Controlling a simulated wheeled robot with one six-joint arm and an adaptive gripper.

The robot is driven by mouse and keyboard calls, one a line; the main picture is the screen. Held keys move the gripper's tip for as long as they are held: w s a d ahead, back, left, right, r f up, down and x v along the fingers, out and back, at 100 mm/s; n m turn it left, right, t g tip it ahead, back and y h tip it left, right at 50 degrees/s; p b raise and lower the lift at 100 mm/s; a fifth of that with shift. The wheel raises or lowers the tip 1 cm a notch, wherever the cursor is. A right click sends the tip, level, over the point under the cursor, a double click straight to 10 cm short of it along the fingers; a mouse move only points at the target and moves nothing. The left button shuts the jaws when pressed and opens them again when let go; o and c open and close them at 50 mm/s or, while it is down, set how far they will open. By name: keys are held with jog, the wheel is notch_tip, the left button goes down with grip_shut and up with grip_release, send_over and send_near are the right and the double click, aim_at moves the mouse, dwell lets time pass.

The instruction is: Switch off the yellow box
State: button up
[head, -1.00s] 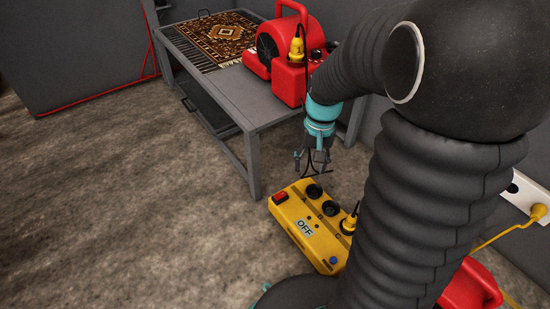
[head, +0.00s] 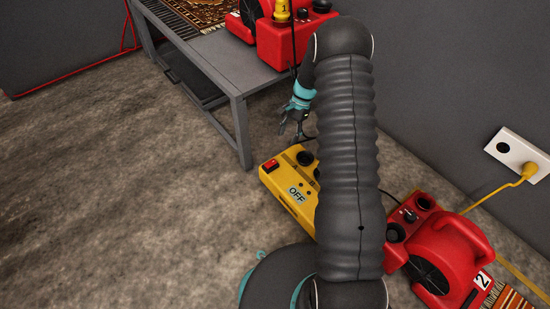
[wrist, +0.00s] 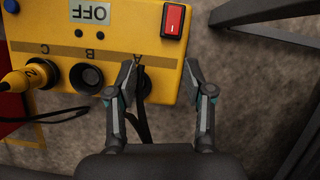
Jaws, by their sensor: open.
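The yellow box (head: 285,192) stands on the floor, partly hidden by my arm in the head view. Its red switch (head: 270,165) is at the left end, near a plate reading OFF (head: 297,194). The wrist view shows the box (wrist: 120,50) upside down, with the red switch (wrist: 173,20) beyond my fingertips and to the right. My gripper (wrist: 159,70) is open by the box's socket edge. Its left finger covers part of socket A, beside a black cable.
A grey table (head: 205,55) with a rug and a red blower (head: 290,40) stands behind the box. Another red blower (head: 450,250) is on the floor at right. A white wall outlet (head: 515,150) holds a yellow plug with a cable. Floor at left is clear.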

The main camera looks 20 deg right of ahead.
jog(key=w+r, duration=0.2)
jog(key=m+b, duration=0.2)
send_near(273, 162)
jog(key=x, duration=0.7)
jog(key=shift+f, duration=0.35)
